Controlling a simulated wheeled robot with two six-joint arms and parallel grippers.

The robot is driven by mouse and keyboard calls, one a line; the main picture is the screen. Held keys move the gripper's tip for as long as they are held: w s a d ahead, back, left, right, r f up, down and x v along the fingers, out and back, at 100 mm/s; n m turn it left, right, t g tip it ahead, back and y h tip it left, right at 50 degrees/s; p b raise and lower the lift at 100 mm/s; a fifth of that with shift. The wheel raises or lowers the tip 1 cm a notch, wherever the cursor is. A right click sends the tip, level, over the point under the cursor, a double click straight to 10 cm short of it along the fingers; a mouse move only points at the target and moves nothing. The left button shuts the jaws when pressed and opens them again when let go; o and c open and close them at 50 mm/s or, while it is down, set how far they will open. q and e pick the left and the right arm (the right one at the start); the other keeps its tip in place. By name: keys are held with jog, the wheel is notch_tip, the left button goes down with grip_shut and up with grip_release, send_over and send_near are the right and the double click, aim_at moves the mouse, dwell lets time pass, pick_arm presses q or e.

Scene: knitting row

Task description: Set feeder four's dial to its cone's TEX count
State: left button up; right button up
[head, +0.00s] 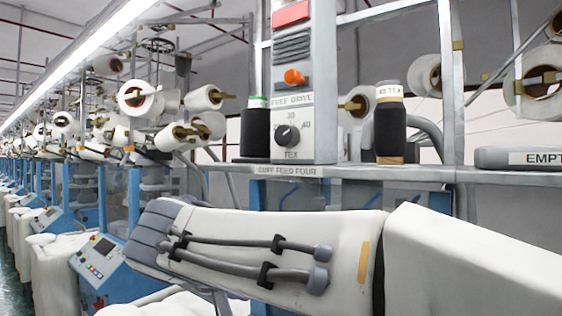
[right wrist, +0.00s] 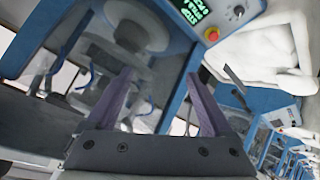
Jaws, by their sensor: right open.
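The feeder's dial (head: 287,135) is a black round knob on the grey control box (head: 322,125), above the word TEX. Numbers that look like 30 and 40 stand around it; its exact pointer setting is too small to tell. A black yarn cone (head: 391,135) right of the box has a pale band that seems to read 40 TEX. The shelf edge below the box carries a label (head: 288,171) that seems to read CUFF FEED FOUR. My right gripper (right wrist: 158,75) is open and empty in the right wrist view, away from the dial. My left gripper is not in view.
An orange knob (head: 294,77) sits above the FREE DRIVE label. Another black cone (head: 254,132) stands left of the box. A grey tray marked EMPT (head: 505,157) lies on the right of the shelf (head: 425,173). My right arm crosses below the shelf.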

notch_tip(320, 180, up, 15)
jog(key=w+a+m+t+h+p, duration=0.2)
jog(key=a+m+t, duration=0.1)
jog(key=m+t, duration=0.15)
jog(key=m+h, duration=0.3)
jog(key=m, duration=0.4)
send_near(283, 136)
jog(key=shift+t, duration=0.35)
jog(key=p+x, duration=0.4)
jog(key=x, duration=0.4)
jog(key=shift+d, duration=0.15)
jog(key=shift+w+d+f+p, duration=0.25)
jog(key=shift+w+p, duration=0.1)
jog(key=shift+w, duration=0.15)
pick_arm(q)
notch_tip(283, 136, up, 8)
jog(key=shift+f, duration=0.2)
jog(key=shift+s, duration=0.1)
pick_arm(e)
grip_shut()
